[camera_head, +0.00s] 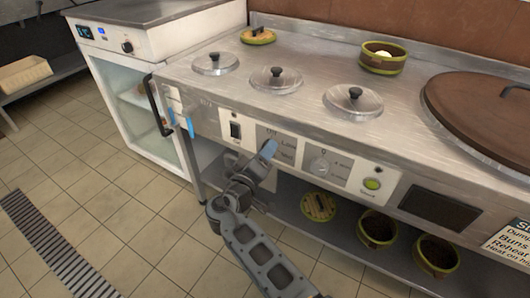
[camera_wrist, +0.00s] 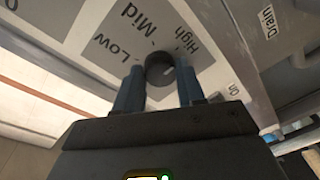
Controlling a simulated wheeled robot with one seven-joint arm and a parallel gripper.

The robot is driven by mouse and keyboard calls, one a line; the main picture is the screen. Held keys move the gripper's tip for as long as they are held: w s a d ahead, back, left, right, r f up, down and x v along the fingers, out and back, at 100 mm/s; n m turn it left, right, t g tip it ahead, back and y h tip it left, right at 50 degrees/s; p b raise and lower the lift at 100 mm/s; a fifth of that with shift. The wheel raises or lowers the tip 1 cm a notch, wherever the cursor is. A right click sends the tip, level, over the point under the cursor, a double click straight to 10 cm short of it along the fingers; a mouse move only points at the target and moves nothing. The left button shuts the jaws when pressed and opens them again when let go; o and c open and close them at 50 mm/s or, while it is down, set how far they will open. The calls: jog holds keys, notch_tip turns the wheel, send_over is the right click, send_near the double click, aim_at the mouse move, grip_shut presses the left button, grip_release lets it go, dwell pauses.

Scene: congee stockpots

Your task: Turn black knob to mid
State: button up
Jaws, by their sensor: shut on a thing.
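The black knob (camera_wrist: 160,69) sits on a pale panel (camera_wrist: 85,35) printed with Low, Mid and High. My gripper (camera_wrist: 161,73) has one blue finger on each side of the knob and is shut on it. A small pale mark shows on the knob's face, but I cannot tell surely which label it points to. In the head view, my gripper (camera_head: 268,149) is at the front panel of the steel counter, and its fingers hide the knob.
Lidded pots (camera_head: 275,79) are set in the counter top (camera_head: 310,50). Bowls (camera_head: 377,228) stand on the shelf below. Floor in front is clear.

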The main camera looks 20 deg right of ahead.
jog(key=shift+a+r+n+g+p, duration=0.1)
jog(key=shift+n+g+p, duration=0.25)
jog(key=shift+n+p, duration=1.7)
jog(key=shift+n+g+p, duration=0.35)
jog(key=shift+n+p, duration=0.15)
jog(key=shift+n, duration=3.05)
jog(key=o, duration=1)
jog(key=shift+o, duration=0.2)
jog(key=shift+a, duration=0.1)
jog(key=v, duration=0.7)
jog(key=shift+s+a+p, duration=0.2)
jog(key=shift+s+p, duration=0.05)
jog(key=shift+p, duration=0.1)
